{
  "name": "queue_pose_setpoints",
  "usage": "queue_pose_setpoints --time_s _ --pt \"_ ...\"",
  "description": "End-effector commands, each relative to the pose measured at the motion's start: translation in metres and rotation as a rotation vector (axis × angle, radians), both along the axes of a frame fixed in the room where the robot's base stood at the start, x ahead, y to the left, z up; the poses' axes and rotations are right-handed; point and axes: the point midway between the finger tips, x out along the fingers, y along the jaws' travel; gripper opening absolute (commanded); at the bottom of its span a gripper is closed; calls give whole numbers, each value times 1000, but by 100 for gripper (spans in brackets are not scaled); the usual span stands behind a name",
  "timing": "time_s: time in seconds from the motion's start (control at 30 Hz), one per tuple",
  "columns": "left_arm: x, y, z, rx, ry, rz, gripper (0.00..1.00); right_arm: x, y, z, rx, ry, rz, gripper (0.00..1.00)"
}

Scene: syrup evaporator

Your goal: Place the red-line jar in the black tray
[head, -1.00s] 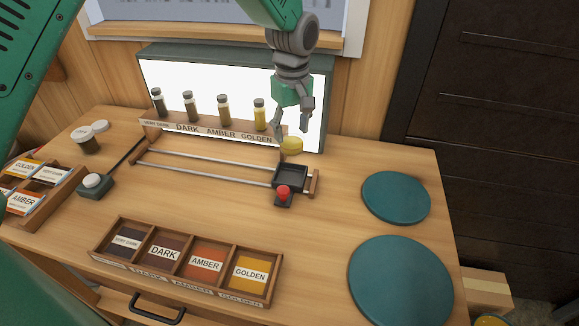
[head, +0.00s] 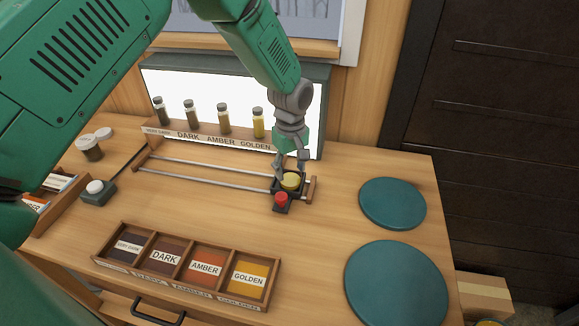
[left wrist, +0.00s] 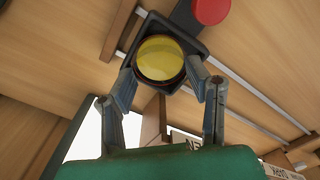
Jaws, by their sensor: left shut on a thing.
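A jar with a yellow top (head: 291,181) stands in the small black tray (head: 274,187) at the right end of the rails. It also shows in the left wrist view (left wrist: 160,60) as a yellow disc with a dark rim, inside the black tray (left wrist: 186,18). My left gripper (head: 290,170) comes down from above. Its fingers (left wrist: 162,88) are on either side of the jar, shut on it. No red line can be seen on the jar from here. My right gripper is not in view.
A red knob (head: 281,200) sits at the tray's front. Sample bottles (head: 223,117) stand on a labelled ledge before a lit panel. A divided colour-card box (head: 190,265) is in front. Two teal discs (head: 393,203) lie right. A dark jar (head: 89,148) stands left.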

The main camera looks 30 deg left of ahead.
Motion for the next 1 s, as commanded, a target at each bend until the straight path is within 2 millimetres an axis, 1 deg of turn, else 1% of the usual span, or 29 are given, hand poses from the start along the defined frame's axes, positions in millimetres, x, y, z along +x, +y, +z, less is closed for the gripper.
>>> queue_pose_setpoints --time_s 0.03,0.1,0.37,0.47,0.57,0.8,0.9,1.0 --pt "-1 1 -4 -3 2 2 48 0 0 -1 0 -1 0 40" --pt "-2 2 -4 -4 1 2 67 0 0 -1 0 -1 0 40" --pt "-3 5 0 -6 -4 2 67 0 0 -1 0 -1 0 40" --pt "-2 3 7 -3 -7 1 67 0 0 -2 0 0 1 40" --pt "-2 2 22 -2 -8 1 67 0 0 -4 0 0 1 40" --pt "-2 -1 75 2 -10 1 67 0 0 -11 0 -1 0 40" --pt "-2 1 93 0 -8 2 67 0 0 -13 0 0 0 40" --pt "-2 2 107 -1 -6 1 67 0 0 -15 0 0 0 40"
